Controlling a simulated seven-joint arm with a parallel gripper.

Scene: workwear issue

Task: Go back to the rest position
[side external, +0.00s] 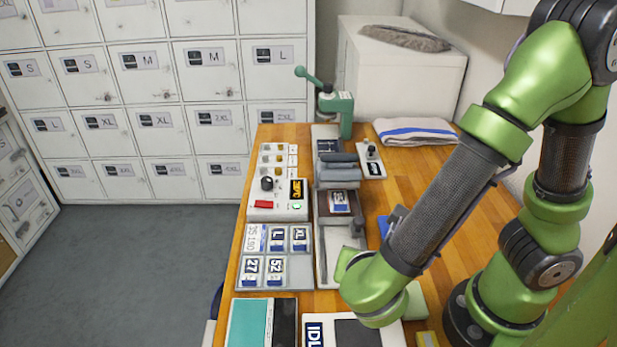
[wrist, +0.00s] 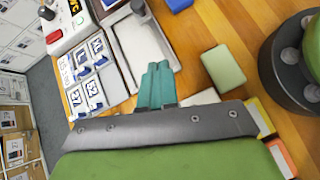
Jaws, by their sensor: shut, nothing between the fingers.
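My gripper shows in the wrist view as two teal fingers (wrist: 158,86) pressed together, with nothing between them. They point over the near end of a light grey open tray (wrist: 162,57). I cannot tell the gap between the fingertips and the tray. In the side external view my green wrist hangs over the near part of the wooden table, and the fingers are hidden behind it. The same grey tray (side external: 325,268) shows just left of the wrist there.
Left of the tray are a size-tile holder (side external: 275,286) and a control box (side external: 277,209). A green hand press (side external: 345,112) and folded towel (side external: 414,132) stand at the back. A teal-covered item (side external: 250,325) lies in front. A pale green block (wrist: 224,67) lies right of the fingers.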

